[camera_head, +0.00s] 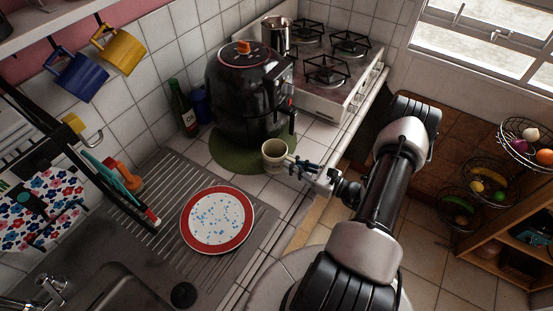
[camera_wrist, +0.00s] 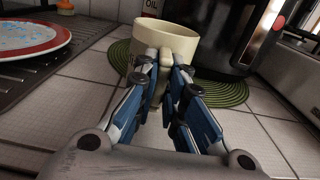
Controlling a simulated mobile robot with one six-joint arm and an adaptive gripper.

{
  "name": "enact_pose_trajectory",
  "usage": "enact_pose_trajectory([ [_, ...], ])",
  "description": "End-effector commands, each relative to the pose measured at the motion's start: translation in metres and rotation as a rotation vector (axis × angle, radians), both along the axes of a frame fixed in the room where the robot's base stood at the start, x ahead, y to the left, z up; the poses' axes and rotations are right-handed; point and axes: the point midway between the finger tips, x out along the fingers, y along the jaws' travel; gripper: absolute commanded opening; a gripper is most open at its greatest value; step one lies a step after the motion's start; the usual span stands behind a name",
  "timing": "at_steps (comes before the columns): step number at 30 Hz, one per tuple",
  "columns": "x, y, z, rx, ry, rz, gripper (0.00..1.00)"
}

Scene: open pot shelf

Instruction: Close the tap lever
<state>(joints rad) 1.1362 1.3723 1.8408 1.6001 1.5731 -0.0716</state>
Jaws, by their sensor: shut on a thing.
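The chrome tap (camera_head: 45,292) is at the bottom left corner, by the sink (camera_head: 130,293). It is partly cut off by the frame edge, and I cannot tell its lever's position or whether water runs. My gripper (camera_head: 293,163) is far to the right of the tap, at the counter's front edge. It is shut on the handle of a cream mug (camera_head: 274,155). In the wrist view the mug (camera_wrist: 172,42) is upright just ahead, with its handle between the blue fingertips (camera_wrist: 163,78). I cannot tell whether the mug touches the counter.
A red-rimmed plate (camera_head: 185,218) lies on the ridged drainboard (camera_head: 150,185) between mug and sink. A black air fryer (camera_head: 243,90) stands on a green mat (camera_head: 222,158) behind the mug. A green bottle (camera_head: 182,108) and a stove (camera_head: 345,95) are further back.

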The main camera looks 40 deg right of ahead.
Motion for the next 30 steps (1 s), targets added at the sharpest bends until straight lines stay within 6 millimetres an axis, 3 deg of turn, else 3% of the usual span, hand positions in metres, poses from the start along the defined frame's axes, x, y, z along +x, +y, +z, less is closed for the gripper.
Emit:
enact_pose_trajectory([
  [8, 0.0, 0.0, 0.001, 0.0, -0.001, 0.0, 0.0],
  [14, 0.0, -0.001, 0.015, -0.001, -0.002, 0.0, 0.0],
  [20, 0.0, -0.001, 0.053, -0.003, -0.003, 0.0, 0.0],
  [30, 0.0, 0.0, 0.145, -0.003, -0.002, 0.0, 0.0],
])
